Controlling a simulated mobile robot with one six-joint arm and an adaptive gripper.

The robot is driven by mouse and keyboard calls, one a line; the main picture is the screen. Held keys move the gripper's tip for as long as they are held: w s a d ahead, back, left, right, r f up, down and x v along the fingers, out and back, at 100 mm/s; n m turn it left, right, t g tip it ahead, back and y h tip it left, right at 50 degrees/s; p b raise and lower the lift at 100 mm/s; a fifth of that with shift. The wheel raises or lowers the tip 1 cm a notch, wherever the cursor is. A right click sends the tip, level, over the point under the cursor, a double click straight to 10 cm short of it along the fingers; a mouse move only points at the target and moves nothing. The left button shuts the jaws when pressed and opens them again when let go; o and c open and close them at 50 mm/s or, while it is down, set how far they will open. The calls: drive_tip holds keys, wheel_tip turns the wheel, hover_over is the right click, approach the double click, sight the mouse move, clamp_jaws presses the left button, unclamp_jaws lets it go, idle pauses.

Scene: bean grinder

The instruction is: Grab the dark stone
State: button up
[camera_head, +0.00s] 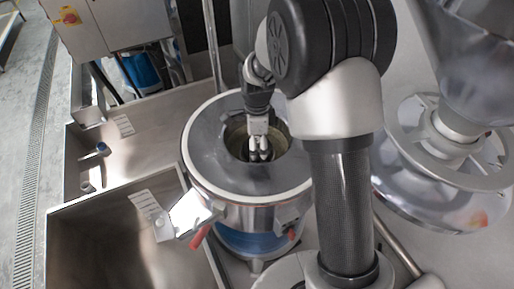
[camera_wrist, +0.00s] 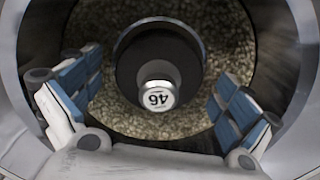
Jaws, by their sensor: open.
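My gripper (camera_head: 260,156) points down into the round opening of the steel grinder (camera_head: 206,147). In the wrist view my gripper (camera_wrist: 158,92) is open and empty, with blue-grey padded fingers at left and right. Below it lies a ring of speckled brown, bean-like material (camera_wrist: 215,40). A dark round hub stands in its middle, with a silvery cap (camera_wrist: 157,97) marked "46". I cannot make out a separate dark stone in either view; part of the ring is hidden behind the fingers and the hub.
The grinder's metal wall (camera_wrist: 308,50) surrounds my gripper closely. Open steel bins (camera_head: 100,235) stand at the left, and a large metal funnel and wheel (camera_head: 480,200) at the right. A red-handled lever (camera_head: 199,237) sticks out at the grinder's front left.

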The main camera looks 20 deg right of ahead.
drive_tip(key=shift+c, duration=0.3)
drive_tip(key=c, duration=1.6)
